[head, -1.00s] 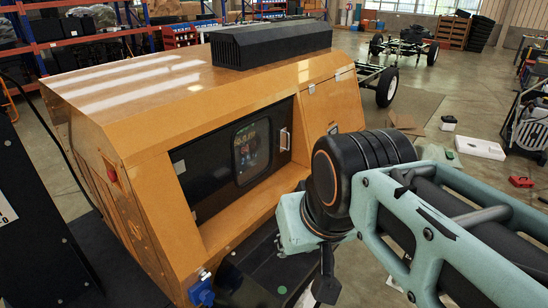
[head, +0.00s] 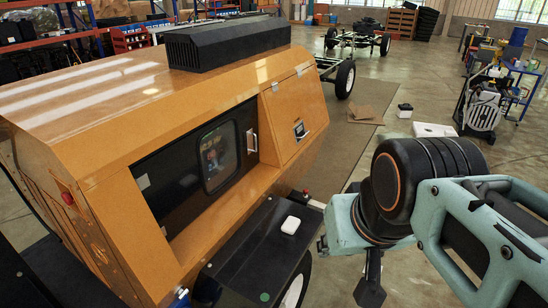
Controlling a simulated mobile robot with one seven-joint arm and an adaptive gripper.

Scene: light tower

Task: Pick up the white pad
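A small white pad (head: 291,225) with rounded corners lies flat on the black fender (head: 262,246) at the side of the orange light tower (head: 215,120). My gripper (head: 369,292) hangs pointing down to the right of the fender, apart from the pad. Only its dark lower part shows, so I cannot tell whether its fingers are open or shut. I see nothing held in it.
An open side bay with a dark panel (head: 205,160) faces the fender. A wheel (head: 296,289) sits below the fender. A white box (head: 434,130) and cardboard (head: 366,114) lie on the floor behind. A wheeled cart (head: 483,105) stands at right.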

